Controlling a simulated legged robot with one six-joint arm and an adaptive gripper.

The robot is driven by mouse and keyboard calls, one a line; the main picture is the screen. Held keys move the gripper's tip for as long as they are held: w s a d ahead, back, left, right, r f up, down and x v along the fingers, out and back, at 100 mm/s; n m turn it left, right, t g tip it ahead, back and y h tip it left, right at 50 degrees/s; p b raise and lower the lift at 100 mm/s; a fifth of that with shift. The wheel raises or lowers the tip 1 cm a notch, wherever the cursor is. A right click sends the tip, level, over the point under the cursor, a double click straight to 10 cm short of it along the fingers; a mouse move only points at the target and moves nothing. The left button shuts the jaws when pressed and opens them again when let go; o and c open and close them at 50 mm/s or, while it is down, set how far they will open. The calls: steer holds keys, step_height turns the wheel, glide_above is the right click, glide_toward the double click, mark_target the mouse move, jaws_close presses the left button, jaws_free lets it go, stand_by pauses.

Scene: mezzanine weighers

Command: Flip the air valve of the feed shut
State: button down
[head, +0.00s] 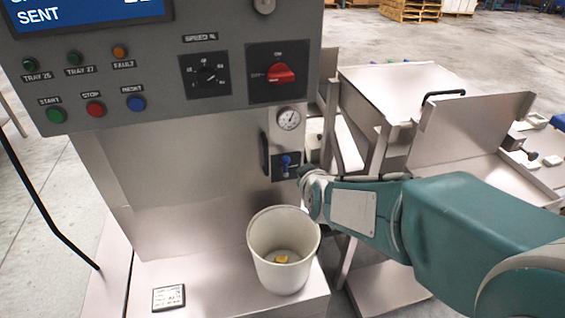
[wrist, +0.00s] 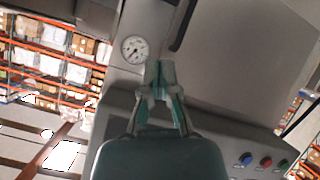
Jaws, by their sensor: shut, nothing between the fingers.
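The air valve (head: 286,162) has a small blue handle on a dark plate, low on the right of the machine front in the head view. The handle looks roughly upright and down the plate, but it is small. A round gauge (head: 289,118) sits just above it and also shows in the wrist view (wrist: 134,48). My gripper (wrist: 160,70) is shut and empty, its fingertips pointing at the machine face beside the gauge. In the head view my gripper (head: 303,174) is just right of the valve plate; contact cannot be told. The wrist view does not clearly show the valve, probably hidden behind the fingers.
A grey control panel (head: 150,85) with buttons and a red rotary switch (head: 281,74) is above. A black handle (head: 264,153) stands left of the valve. A white bucket (head: 252,236) with a yellowish piece inside stands below. Metal trays (head: 460,150) are at the right.

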steer(key=w+a+f+n+t, duration=0.5)
steer(key=w+a+f, duration=0.1)
steer(key=f, duration=0.4)
steer(key=shift+w+a+h, duration=0.3)
steer(key=shift+a, duration=0.3)
glide_toward(285, 165)
steer(key=w+a+r, duration=0.4)
steer(key=w+d+f, duration=0.2)
steer(key=w, duration=0.1)
